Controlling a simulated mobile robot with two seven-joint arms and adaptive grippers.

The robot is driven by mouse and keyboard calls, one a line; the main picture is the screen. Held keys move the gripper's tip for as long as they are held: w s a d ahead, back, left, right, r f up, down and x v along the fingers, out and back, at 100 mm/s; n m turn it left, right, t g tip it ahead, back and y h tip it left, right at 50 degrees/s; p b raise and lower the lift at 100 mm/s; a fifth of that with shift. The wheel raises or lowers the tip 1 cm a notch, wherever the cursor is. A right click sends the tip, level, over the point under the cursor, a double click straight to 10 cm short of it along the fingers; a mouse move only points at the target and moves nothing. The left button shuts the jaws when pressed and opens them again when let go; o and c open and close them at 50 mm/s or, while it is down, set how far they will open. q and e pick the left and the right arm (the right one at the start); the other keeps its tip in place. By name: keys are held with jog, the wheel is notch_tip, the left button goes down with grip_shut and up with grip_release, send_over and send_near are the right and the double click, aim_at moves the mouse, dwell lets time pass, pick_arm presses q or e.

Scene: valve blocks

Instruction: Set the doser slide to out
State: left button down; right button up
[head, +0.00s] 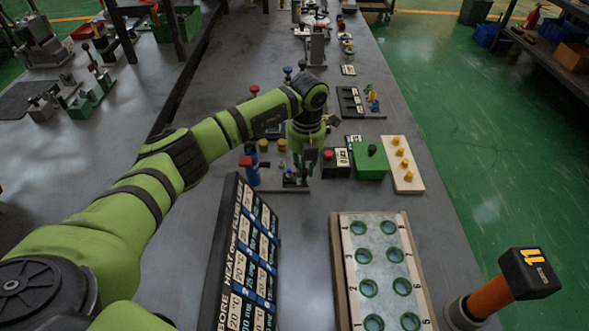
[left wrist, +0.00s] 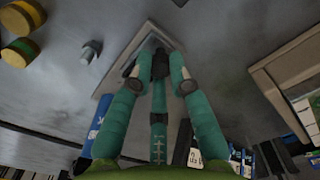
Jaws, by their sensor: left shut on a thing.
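My left gripper (head: 301,166) points down over a small grey fixture plate (head: 270,182) on the bench, near the middle of the head view. In the left wrist view its teal fingers (left wrist: 162,80) close around a small dark knob (left wrist: 160,63) above a grey, angular plate (left wrist: 146,42). I take the knob to be the doser slide's, but no label is readable. The fingers hide much of it, so I cannot tell the slide's position. My right gripper is not in view.
To the right are a green box (head: 369,160) and a board with yellow knobs (head: 416,183). A label rack (head: 222,235) and a tray with round holes (head: 408,250) are in front.

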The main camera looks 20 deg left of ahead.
pick_arm(q)
jog(key=c, duration=1.2)
grip_release()
jog(key=shift+w+d+r, duration=0.2)
jog(key=shift+c, duration=0.2)
jog(key=shift+o, duration=0.4)
jog(key=shift+w+d+f, duration=0.1)
jog(key=shift+f, duration=0.05)
jog(key=shift+r, duration=0.25)
notch_tip(320, 180, up, 12)
jog(key=shift+f, duration=0.2)
